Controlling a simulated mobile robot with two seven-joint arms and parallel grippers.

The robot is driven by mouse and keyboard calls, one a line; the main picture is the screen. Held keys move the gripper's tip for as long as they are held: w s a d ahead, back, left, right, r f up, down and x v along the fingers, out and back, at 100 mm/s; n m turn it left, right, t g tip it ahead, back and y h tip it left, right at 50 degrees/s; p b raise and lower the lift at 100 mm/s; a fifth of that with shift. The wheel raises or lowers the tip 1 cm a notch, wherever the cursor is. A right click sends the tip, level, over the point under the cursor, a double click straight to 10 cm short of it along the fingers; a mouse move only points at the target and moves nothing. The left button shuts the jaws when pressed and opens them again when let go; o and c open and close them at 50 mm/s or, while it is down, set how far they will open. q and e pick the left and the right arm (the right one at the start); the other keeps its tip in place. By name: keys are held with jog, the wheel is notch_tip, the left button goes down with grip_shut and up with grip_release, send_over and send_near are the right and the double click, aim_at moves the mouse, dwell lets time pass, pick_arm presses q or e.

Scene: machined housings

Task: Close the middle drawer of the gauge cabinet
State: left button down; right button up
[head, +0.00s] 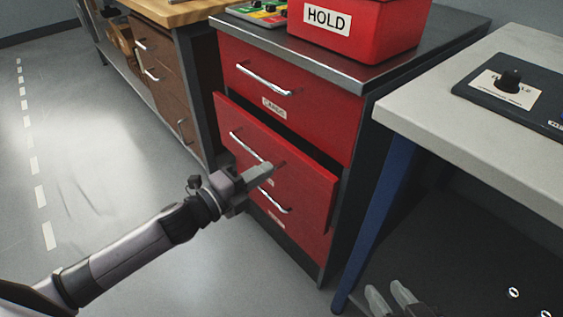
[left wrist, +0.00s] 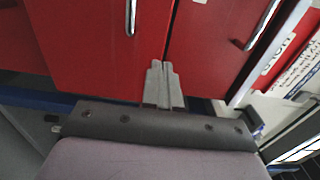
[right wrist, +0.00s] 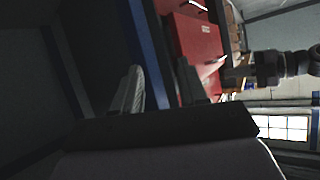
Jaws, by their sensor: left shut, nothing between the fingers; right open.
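The red gauge cabinet (head: 290,115) has its middle drawer (head: 310,190) pulled partly out, with a dark gap above its front. The top drawer (head: 320,108) looks shut; the lower one is partly hidden. My left gripper (head: 264,172) is shut and empty in front of the middle drawer, covering part of it and its handle. In the left wrist view its fingertips (left wrist: 163,78) are by the line between two red fronts; whether they touch is unclear. My right gripper (head: 390,297) is open and empty, low at the right, away from the cabinet; its fingers (right wrist: 160,90) also show in the right wrist view.
A red HOLD box (head: 355,30) and a panel with coloured parts (head: 262,12) stand on the cabinet. A light table (head: 470,130) with a blue leg (head: 375,220) and a dark device (head: 515,90) is close at right. A brown drawer unit (head: 160,75) stands left. The left floor is clear.

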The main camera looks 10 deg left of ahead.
aim_at(292, 154)
pick_arm(q)
jog(key=b+x, duration=0.1)
jog(key=x, duration=0.3)
jog(key=shift+w+d, duration=0.6)
jog(key=shift+w, duration=0.1)
pick_arm(e)
jog(key=shift+w+a+y, duration=0.3)
jog(key=shift+w+a, duration=0.1)
jog(key=shift+a, duration=0.3)
jog(key=shift+w+d+r, duration=0.1)
